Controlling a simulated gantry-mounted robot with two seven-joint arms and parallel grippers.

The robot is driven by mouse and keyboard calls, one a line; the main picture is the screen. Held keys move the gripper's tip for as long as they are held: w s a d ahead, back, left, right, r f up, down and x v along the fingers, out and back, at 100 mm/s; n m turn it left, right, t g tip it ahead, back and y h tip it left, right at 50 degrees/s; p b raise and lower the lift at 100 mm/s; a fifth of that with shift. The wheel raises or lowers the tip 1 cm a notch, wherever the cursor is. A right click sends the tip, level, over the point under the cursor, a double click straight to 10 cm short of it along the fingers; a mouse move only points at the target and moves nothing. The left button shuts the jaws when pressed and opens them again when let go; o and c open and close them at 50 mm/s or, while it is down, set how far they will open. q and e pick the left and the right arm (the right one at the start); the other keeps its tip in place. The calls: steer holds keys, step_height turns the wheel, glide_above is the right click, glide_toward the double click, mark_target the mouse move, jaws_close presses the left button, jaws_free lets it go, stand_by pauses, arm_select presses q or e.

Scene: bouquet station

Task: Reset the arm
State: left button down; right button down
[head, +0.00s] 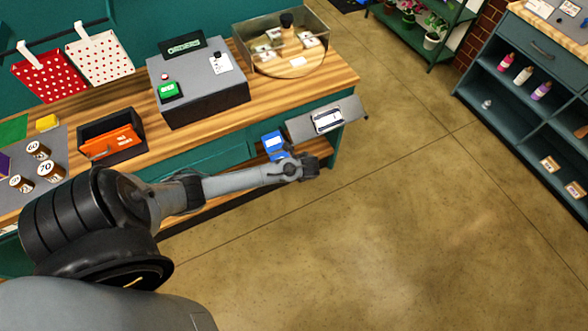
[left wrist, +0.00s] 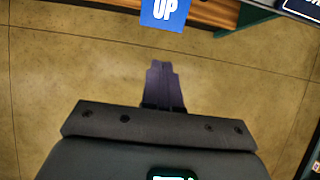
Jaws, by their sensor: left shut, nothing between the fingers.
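My left arm reaches in from the left in the head view, stretched out in front of the counter. Its gripper (head: 312,168) is past the counter's front edge, near a blue box-like thing (head: 273,141). In the left wrist view the two fingers of the left gripper (left wrist: 165,85) are together, with nothing between them and bare floor behind. A blue sign reading "UP" (left wrist: 165,14) shows just beyond the fingertips, apart from them. My right gripper is in neither view.
Shelving (head: 500,105) stands far right. The floor between is clear.

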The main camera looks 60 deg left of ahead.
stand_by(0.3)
arm_select(q)
steer(key=s+d+f+g+p, duration=0.1)
steer(key=s+d+f+p, duration=0.2)
steer(key=s, duration=0.5)
steer(key=s+d+r+n+h+p, duration=0.1)
steer(key=s+d+r+h+p, duration=0.2)
steer(key=d, duration=0.4)
steer(key=s+d+r+h+p, duration=0.1)
steer(key=s+d+r+p, duration=0.1)
steer(key=s+d+r, duration=0.45)
steer(key=w+d+r+n+t+h+p, duration=0.1)
steer(key=d+r+n+t, duration=0.1)
steer(key=r+n, duration=0.5)
steer(key=w+d+r+n+t+h+p, duration=0.1)
steer(key=d+r+n, duration=0.4)
steer(key=r, duration=1.1)
steer(key=shift+w+n+t, duration=0.15)
steer(key=shift+n+t, duration=0.35)
steer(key=shift+n, duration=1.2)
